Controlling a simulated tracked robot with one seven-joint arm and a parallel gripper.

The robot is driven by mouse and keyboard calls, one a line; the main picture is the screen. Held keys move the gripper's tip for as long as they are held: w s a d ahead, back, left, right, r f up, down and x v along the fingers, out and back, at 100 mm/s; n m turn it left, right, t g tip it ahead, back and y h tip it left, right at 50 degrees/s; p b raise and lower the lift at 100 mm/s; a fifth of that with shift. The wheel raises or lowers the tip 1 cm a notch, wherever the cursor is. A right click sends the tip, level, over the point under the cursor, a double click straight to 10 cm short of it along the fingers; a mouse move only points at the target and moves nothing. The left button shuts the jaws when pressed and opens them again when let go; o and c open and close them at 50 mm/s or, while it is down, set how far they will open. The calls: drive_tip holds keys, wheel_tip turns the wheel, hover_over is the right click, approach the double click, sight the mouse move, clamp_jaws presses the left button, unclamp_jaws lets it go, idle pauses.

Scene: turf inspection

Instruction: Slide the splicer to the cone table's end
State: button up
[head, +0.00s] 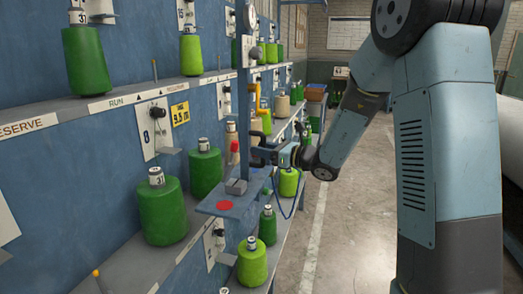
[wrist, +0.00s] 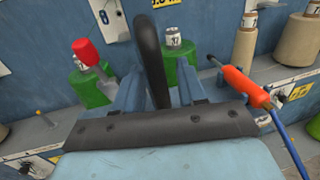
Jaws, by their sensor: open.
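The splicer appears to be the blue carriage on the cone rack, with a tall dark post (head: 245,90), a gauge on top and a flat blue plate (head: 245,195) marked by a red disc. A black curved handle (wrist: 152,60) stands upright on it in the wrist view. My gripper (head: 275,156) is at the handle in the head view. In the wrist view my gripper (wrist: 160,90) is open, a blue finger on each side of the handle. Whether either finger touches it I cannot tell. The long shelf with cones (head: 120,265) appears to be the cone table; its end is unclear.
Green cones (head: 162,212) stand on the shelves, with others below the plate. In the wrist view a red-topped tool (wrist: 88,52) is left of the handle and an orange-handled tool (wrist: 245,88) with a blue hose is right. Open concrete floor (head: 345,215) lies right of the rack.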

clamp_jaws()
idle(0.4)
drive_tip(key=shift+a, duration=0.1)
